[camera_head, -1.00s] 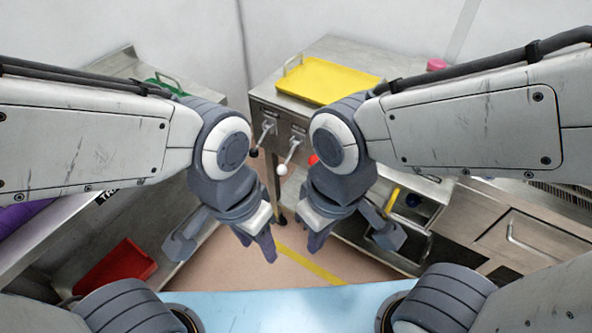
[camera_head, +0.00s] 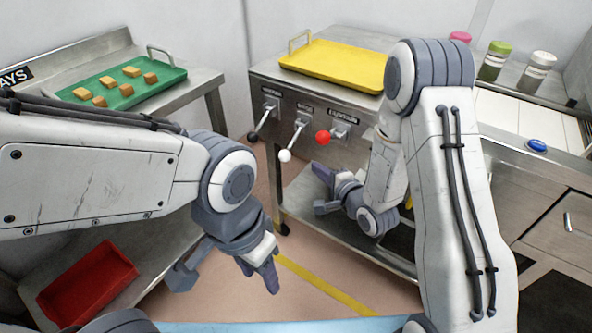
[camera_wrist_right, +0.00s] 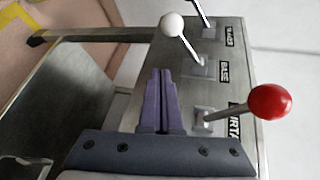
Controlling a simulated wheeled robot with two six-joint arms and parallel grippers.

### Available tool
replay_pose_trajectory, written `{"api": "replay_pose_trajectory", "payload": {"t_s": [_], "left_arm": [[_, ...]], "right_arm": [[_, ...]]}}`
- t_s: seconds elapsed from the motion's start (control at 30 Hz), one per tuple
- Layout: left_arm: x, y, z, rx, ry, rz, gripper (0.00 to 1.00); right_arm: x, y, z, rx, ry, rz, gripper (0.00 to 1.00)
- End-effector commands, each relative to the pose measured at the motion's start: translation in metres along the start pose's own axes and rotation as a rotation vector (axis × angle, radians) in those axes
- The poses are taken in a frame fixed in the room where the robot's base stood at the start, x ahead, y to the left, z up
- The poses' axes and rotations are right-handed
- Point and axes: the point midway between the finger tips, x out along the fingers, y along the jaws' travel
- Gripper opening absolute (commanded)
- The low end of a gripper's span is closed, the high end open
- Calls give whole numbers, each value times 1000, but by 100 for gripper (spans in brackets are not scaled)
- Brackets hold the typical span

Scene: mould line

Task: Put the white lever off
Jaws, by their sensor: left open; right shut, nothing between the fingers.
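The white lever (camera_head: 285,156) is the middle of three levers on the front panel of the steel unit. Its white knob hangs low and out from the panel. In the right wrist view the white knob (camera_wrist_right: 172,24) shows past my fingertips, with its rod running to the panel. My right gripper (camera_head: 322,174) is shut and empty, in front of the panel, below and right of the white knob and apart from it. In the right wrist view its purple fingers (camera_wrist_right: 161,75) are together. My left gripper (camera_head: 260,272) is open and empty over the floor gap.
A black-knobbed lever (camera_head: 253,136) is left of the white one and a red-knobbed lever (camera_head: 323,137) right of it. The red knob (camera_wrist_right: 270,101) is near my right gripper. A yellow tray (camera_head: 335,65) lies above; a green tray (camera_head: 120,88) and red tray (camera_head: 88,285) are left.

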Motion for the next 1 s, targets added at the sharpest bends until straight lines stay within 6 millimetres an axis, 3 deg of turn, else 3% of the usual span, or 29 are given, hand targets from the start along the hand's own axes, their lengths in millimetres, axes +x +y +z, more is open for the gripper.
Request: {"api": "replay_pose_trajectory", "payload": {"t_s": [0.03, 0.2, 0.63, 0.77, 1.0], "left_arm": [[9, -1, 0, 0, 0, 0, 50], [13, -1, 1, 0, 0, 0, 50], [12, -1, 0, 0, 1, 0, 50], [13, -1, 1, 0, 1, 0, 50], [16, -1, 1, 0, 0, 0, 50]], "right_arm": [[1, 12, -7, 61, 2, -34, 0], [-2, 12, -14, 165, -7, -107, 0], [2, 10, -13, 168, -9, -114, 0], [18, 8, -13, 167, -11, -115, 0], [69, 3, -13, 166, -11, -116, 0]]}}
